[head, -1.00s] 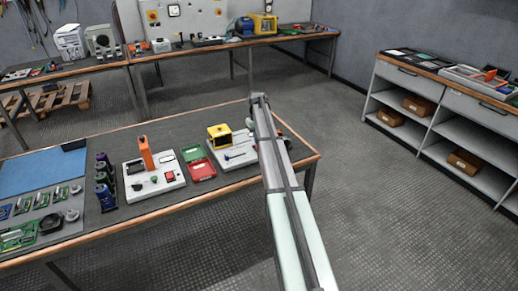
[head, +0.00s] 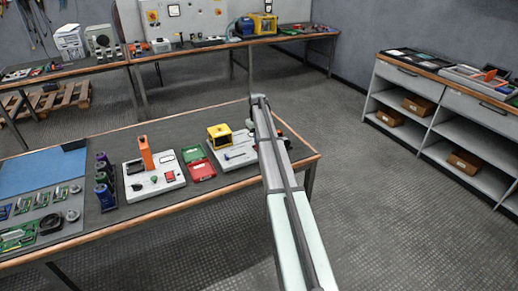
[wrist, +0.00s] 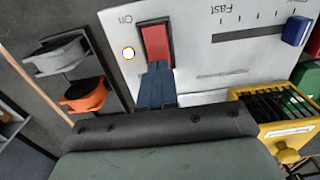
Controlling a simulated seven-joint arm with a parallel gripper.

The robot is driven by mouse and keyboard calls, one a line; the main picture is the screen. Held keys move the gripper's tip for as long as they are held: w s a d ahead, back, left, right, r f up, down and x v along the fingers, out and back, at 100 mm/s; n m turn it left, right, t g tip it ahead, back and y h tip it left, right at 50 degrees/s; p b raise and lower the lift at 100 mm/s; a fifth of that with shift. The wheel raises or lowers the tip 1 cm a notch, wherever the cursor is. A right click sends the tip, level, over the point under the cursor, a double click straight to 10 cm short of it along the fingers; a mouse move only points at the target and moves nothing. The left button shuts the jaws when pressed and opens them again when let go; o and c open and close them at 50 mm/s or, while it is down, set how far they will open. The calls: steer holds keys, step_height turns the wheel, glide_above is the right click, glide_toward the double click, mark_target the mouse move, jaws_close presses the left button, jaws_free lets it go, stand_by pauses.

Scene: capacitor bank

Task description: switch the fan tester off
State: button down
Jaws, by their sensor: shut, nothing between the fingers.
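The fan tester is a white panel (wrist: 210,75) with a red rocker switch (wrist: 155,42), marked "On" at its left. Beside the switch is a small round lamp (wrist: 128,54) with a bright white centre. A slider with a blue knob (wrist: 295,30) runs along a "Fast" scale. A yellow-framed fan (wrist: 270,112) shows at the right; in the head view the yellow fan (head: 219,137) stands on the white base. My gripper (wrist: 157,68) is shut and empty, its blue fingertips at the switch's near end. I cannot tell whether they touch it. My arm hides part of the tester in the head view.
A dark tray (wrist: 90,50) holding a grey and an orange part lies left of the tester. A white unit with an orange upright (head: 146,152) stands further left on the bench.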

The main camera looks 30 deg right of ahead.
steer(key=shift+f, duration=0.85)
stand_by(0.5)
steer(key=shift+r, duration=0.1)
steer(key=shift+r, duration=3.45)
